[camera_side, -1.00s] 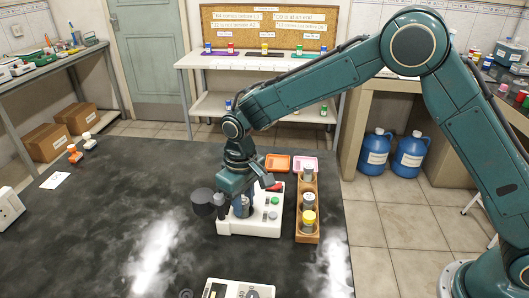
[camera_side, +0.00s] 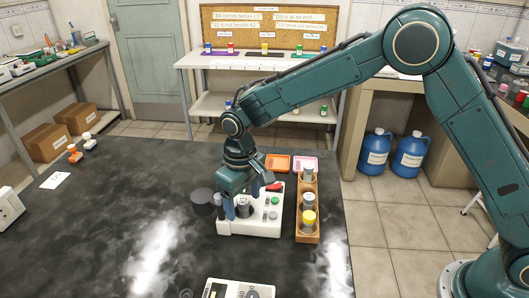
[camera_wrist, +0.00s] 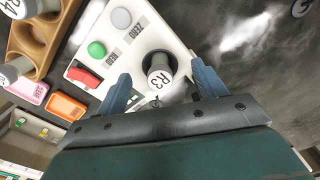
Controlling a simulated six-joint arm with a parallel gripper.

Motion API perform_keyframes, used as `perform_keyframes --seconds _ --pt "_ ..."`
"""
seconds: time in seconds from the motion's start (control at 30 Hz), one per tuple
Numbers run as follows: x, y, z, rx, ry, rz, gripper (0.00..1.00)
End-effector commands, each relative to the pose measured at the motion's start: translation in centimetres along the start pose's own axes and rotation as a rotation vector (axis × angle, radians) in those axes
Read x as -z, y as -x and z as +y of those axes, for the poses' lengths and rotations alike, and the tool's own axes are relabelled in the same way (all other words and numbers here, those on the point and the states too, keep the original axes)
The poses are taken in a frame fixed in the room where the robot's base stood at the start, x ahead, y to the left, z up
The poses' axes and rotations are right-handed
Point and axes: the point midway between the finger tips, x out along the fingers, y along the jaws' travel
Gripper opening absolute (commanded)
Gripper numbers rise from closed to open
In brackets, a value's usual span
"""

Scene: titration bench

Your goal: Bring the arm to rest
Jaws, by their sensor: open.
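My gripper (camera_side: 242,200) is over the white device (camera_side: 262,228) on the dark bench. In the wrist view its two blue fingers (camera_wrist: 163,88) are spread, one on each side of a grey-capped vial (camera_wrist: 159,75), with visible gaps. The cap's label appears to read R3. The vial stands in a dark round well of the device and also shows in the side view (camera_side: 243,208). The device carries a red switch (camera_wrist: 84,76), a green button (camera_wrist: 97,49) and a grey button (camera_wrist: 121,18). The jaws hold nothing.
A wooden rack (camera_side: 308,239) with several vials stands right of the device. Orange (camera_side: 278,163) and pink (camera_side: 306,163) trays lie behind. A scale-like instrument (camera_side: 240,289) is at the front edge. The bench further left is mostly clear.

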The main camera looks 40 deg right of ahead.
Motion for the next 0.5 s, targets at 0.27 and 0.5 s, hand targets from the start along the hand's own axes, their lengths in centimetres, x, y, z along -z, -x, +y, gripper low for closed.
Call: perform_keyframes --seconds 0.27,0.5 --pt "0.0 1.5 0.0 0.0 0.0 0.002 0.7" --pt "0.1 2.6 0.0 0.0 0.0 0.002 0.7"
